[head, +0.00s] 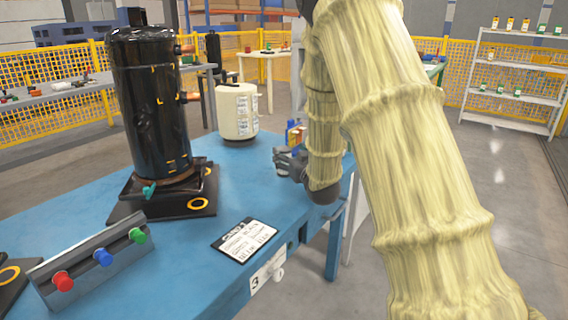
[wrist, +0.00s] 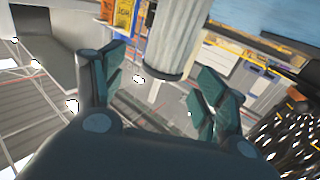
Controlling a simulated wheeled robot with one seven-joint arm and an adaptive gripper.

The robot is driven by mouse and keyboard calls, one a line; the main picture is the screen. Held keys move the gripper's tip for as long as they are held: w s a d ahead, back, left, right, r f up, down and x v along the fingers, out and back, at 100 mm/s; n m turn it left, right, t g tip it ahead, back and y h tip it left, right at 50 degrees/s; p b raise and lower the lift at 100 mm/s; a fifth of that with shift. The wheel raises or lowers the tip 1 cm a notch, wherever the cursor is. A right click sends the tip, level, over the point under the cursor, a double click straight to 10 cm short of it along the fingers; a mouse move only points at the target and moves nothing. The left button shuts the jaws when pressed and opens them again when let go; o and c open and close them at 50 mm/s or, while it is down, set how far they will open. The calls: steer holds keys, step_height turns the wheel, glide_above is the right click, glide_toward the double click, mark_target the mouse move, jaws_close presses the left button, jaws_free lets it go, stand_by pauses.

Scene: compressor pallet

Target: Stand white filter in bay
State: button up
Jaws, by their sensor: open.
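My gripper (head: 284,162) is open above the right part of the blue table (head: 245,180). In the wrist view, my open fingers (wrist: 163,75) point towards a pale, ribbed cylinder (wrist: 178,38) that looks like the white filter. Its near end lies around the gap between the fingertips; I cannot tell whether they touch it. I cannot make it out in the head view, where my gripper and arm cover that area. A cream canister (head: 237,112) with labels stands on the far side of the table. I cannot identify the bay.
A black compressor (head: 150,100) stands on a dark base at the left. A button box (head: 98,262) with red, blue and green buttons is at the front left. A printed card (head: 246,240) lies near the front edge. Small blue and orange packs (head: 295,132) stand behind my gripper.

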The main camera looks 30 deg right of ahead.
mark_target(284, 147)
steer(key=shift+w+d+f+b, duration=0.15)
steer(key=shift+w+b, duration=0.15)
steer(key=shift+w, duration=0.9)
steer(key=shift+w+d+r+b, duration=0.15)
steer(key=shift+w+b, duration=0.1)
steer(key=shift+w, duration=0.9)
steer(key=shift+f, duration=0.1)
steer(key=c, duration=1.2)
steer(key=shift+c, duration=0.2)
